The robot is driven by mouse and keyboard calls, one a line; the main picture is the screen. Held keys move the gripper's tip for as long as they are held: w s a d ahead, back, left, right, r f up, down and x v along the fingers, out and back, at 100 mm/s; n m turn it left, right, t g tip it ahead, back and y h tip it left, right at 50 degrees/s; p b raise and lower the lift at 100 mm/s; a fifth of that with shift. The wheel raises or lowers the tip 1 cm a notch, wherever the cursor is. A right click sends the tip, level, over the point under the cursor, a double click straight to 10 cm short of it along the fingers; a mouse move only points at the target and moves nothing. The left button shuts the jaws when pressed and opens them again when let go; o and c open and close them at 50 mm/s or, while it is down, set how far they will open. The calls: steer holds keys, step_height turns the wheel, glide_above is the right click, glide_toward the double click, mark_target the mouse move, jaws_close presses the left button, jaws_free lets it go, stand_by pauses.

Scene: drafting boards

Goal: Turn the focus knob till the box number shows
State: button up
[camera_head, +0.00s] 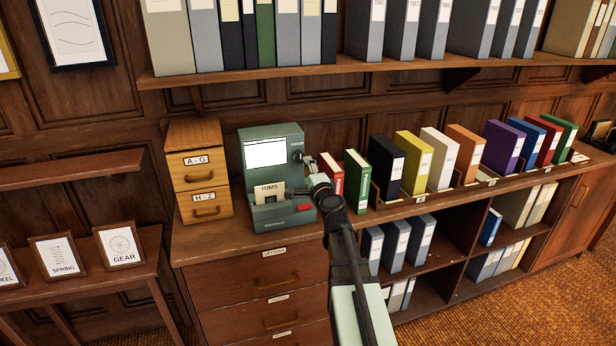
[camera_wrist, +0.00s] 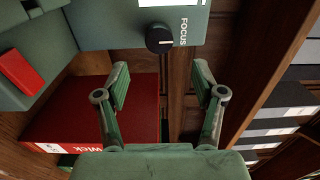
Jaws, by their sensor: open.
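The grey-green reader (camera_head: 257,218) stands on the cabinet top, with a bright, blank-looking screen (camera_head: 265,154) on which I can read no number. A card marked RIMS (camera_head: 268,192) sits in its lower front. The black round focus knob (camera_head: 297,157) is on the reader's right side of the front. In the wrist view the knob (camera_wrist: 159,39) shows a white pointer line beside the word FOCUS. My gripper (camera_wrist: 162,72) is open and empty; its fingertips are apart, just short of the knob and to either side of it. In the head view my wrist partly hides the reader's right edge.
A red book (camera_head: 329,178) and a green binder (camera_head: 356,181) stand close right of the reader. A wooden drawer box (camera_head: 197,170) marked A-G and H-Z stands left. A red button (camera_head: 305,207) is low on the reader. A shelf (camera_head: 400,68) of binders hangs above.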

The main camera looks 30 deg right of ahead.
mark_target(301, 159)
steer(key=w, duration=0.3)
steer(key=w+d, duration=0.1)
steer(key=w, duration=0.6)
steer(key=shift+w+d, duration=0.1)
steer(key=shift+d, duration=0.15)
stand_by(0.8)
steer(key=m+p, duration=0.1)
steer(key=m, duration=0.2)
steer(key=shift+r, duration=0.1)
steer(key=shift+m+p, duration=0.35)
steer(key=shift+m, duration=0.65)
steer(key=c, duration=1.1)
steer(key=shift+c, duration=0.2)
